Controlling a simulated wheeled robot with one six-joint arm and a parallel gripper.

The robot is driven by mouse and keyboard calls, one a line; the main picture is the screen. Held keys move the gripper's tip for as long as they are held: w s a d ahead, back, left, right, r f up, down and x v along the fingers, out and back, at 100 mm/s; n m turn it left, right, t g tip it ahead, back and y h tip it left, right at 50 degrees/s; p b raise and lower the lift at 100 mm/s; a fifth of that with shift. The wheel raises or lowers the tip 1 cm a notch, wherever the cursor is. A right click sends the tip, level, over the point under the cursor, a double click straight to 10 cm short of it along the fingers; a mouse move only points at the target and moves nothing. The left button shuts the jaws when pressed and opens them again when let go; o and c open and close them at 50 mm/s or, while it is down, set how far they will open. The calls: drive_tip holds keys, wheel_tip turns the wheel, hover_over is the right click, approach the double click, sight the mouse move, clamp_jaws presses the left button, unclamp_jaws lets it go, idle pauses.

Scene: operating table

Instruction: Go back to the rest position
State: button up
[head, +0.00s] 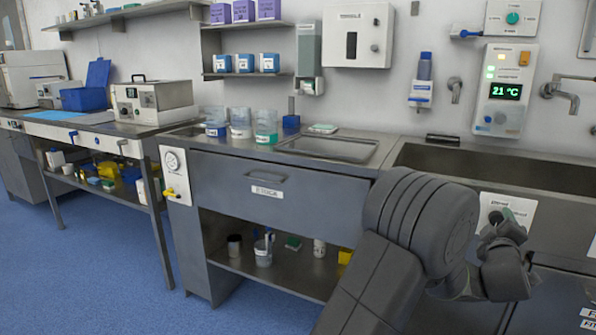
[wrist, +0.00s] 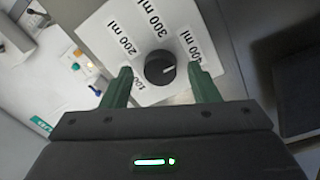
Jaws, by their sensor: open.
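My gripper (wrist: 160,78) is open, with its two green fingers apart and nothing held between them. A black round knob (wrist: 159,66) on a white plate shows between the fingertips in the wrist view; I cannot tell whether they touch it. The plate (wrist: 115,22) is marked 100 ml, 200 ml, 300 ml and 400 ml. The knob's light mark points right, towards the 400 ml side. In the head view my arm reaches to the front right, and my wrist partly covers the white plate (head: 521,205) on the cabinet front below the sink.
The sink (head: 500,170) and its counter edge lie just above my wrist. A wide drawer (head: 235,185) and an open shelf (head: 225,258) with small containers are to the left. Beakers (head: 240,125) stand on the counter. The blue floor (head: 80,260) at left is clear.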

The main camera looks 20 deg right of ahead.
drive_tip(key=n+b, duration=0.1)
drive_tip(key=n, duration=0.3)
drive_tip(key=shift+n, duration=0.3)
idle(0.3)
